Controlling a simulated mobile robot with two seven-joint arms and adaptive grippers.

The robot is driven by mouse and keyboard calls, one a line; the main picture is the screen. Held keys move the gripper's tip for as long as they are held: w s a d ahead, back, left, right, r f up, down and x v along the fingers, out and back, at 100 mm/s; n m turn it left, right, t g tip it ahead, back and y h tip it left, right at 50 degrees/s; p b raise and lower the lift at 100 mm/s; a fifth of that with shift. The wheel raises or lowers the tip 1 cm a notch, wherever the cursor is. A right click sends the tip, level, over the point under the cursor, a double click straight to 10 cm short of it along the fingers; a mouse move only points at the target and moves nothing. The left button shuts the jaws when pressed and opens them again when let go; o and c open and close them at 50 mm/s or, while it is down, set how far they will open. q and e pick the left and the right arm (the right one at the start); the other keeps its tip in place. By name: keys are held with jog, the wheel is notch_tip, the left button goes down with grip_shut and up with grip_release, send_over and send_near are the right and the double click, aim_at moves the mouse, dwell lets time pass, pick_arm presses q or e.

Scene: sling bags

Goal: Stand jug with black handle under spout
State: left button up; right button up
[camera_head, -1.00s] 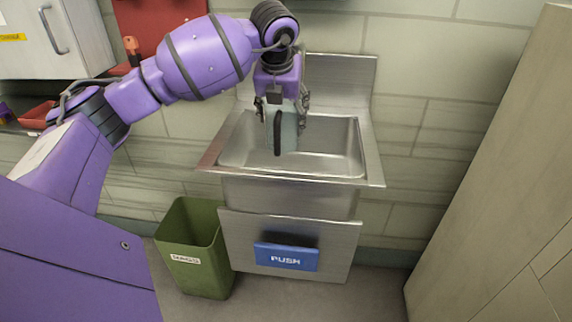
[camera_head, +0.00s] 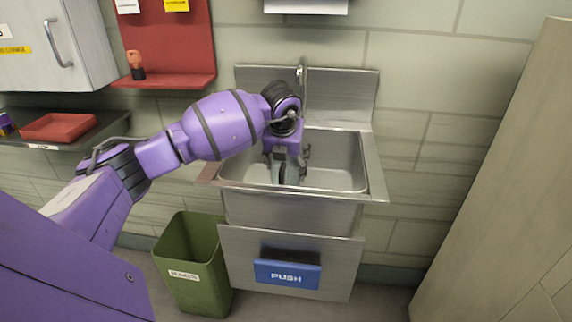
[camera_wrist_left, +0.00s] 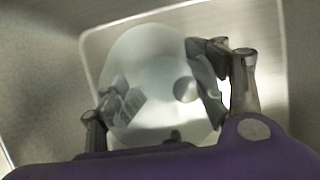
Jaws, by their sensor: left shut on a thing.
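The translucent jug (camera_head: 275,173) is down inside the sink basin, with its dark handle (camera_head: 290,174) towards me; my gripper hides its upper part. My left gripper (camera_head: 287,160) points down into the basin and is shut on the jug. In the left wrist view the jug's pale round body (camera_wrist_left: 150,60) lies between the two fingers of the gripper (camera_wrist_left: 155,98). The metal spout (camera_head: 302,85) rises at the back of the sink, partly hidden by my wrist. I cannot tell whether the jug touches the basin floor. My right gripper is not in view.
The steel sink (camera_head: 375,175) has raised rims around the jug and a blue push panel (camera_head: 287,274) below. A green bin (camera_head: 190,260) stands at its left. A red rack (camera_head: 175,50) hangs on the wall. The basin's right side is clear.

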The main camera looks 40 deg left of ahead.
pick_arm(q)
jog(key=shift+f, duration=0.1)
jog(key=o, duration=1.4)
jog(key=shift+c, duration=0.2)
jog(key=p+v, duration=0.1)
jog(key=v, duration=1.1)
jog(key=shift+r, duration=0.2)
jog(key=shift+s, duration=0.1)
